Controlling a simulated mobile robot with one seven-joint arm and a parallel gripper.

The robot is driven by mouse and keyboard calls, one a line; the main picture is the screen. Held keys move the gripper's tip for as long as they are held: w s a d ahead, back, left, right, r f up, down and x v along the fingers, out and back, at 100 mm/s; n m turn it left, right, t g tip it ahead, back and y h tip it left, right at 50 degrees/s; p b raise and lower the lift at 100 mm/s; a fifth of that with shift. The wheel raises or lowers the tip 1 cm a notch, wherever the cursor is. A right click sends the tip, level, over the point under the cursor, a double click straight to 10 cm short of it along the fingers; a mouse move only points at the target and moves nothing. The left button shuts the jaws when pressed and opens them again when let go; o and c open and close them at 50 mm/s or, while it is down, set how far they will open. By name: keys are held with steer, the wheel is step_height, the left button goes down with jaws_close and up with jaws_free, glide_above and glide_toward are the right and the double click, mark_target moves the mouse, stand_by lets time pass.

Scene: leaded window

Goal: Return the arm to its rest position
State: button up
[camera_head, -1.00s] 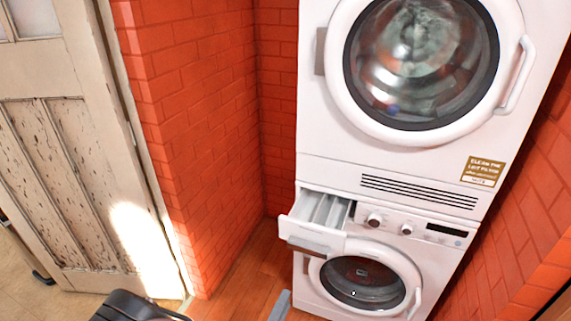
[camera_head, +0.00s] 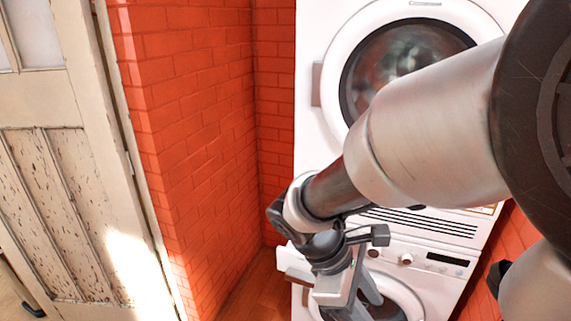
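My arm (camera_head: 430,135) reaches in from the right side of the head view, across the front of the stacked machines. My gripper (camera_head: 350,300) hangs pointing down in front of the lower washer (camera_head: 432,284). Its fingertips run toward the bottom edge of the picture, so I cannot tell whether they are apart. No held object shows. The detergent drawer (camera_head: 290,262) at the left of the washer stands pulled out. My gripper and wrist hide much of it.
The upper machine (camera_head: 315,130) has its round door shut, partly hidden by my arm. A red brick wall (camera_head: 195,130) stands to the left, with a worn panelled door (camera_head: 60,190) beyond it. A narrow strip of wooden floor (camera_head: 250,295) is clear.

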steer(key=s+r+m+t+y+p, duration=0.2)
steer(key=r+m+p, duration=0.4)
steer(key=r, duration=0.6)
steer(key=s+r+m+t+y+p, duration=0.1)
steer(key=r+m+t+y+p, duration=0.2)
steer(key=r+m+p, duration=0.4)
step_height(320, 180, up, 7)
steer(key=shift+s+a+f+t+y+p, duration=0.2)
steer(key=shift+s+a+t+y+p, duration=0.2)
steer(key=shift+y, duration=0.2)
